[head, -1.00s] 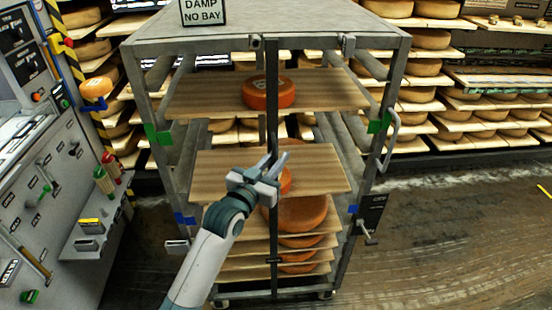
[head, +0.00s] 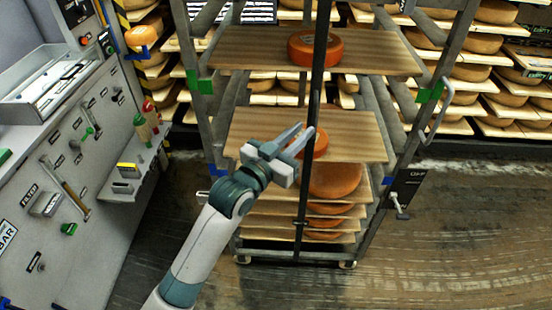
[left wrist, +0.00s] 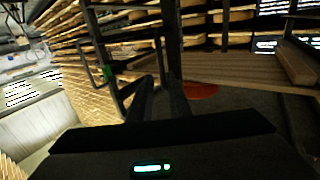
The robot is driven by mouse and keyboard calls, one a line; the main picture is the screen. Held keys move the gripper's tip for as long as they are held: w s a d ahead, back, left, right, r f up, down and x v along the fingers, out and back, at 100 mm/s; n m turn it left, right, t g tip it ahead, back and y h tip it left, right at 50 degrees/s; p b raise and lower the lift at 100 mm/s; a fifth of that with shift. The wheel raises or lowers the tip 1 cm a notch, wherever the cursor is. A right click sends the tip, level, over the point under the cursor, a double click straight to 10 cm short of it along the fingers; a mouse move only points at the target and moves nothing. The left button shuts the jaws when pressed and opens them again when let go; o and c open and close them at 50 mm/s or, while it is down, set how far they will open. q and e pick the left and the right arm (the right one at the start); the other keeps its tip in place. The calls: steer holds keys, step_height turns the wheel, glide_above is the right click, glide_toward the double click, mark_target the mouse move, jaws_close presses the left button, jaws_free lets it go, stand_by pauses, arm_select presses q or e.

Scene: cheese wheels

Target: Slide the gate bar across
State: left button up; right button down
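The gate bar (head: 318,75) is a dark upright bar at the front of the metal rack, right of centre in the head view. It runs down in front of the boards and cheeses. My left gripper (head: 306,128) is beside it at the height of the middle board, with its fingertips close to the bar's left side. The fingers are apart, and nothing shows held between them. In the left wrist view the two dark fingers (left wrist: 161,78) point at a dark upright (left wrist: 173,35). I cannot tell whether they touch the bar. My right gripper is not in view.
The rack's boards (head: 245,50) carry orange cheese wheels (head: 335,180). A right side post (head: 440,75) has a handle (head: 437,115) and a green marker (head: 430,93). A grey control panel (head: 60,190) stands at the left. The floor right of the rack is clear.

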arm_select(q)
steer(key=b+v, duration=0.2)
steer(key=v, duration=0.7)
steer(key=shift+s+a, duration=0.15)
steer(key=shift+s, duration=0.1)
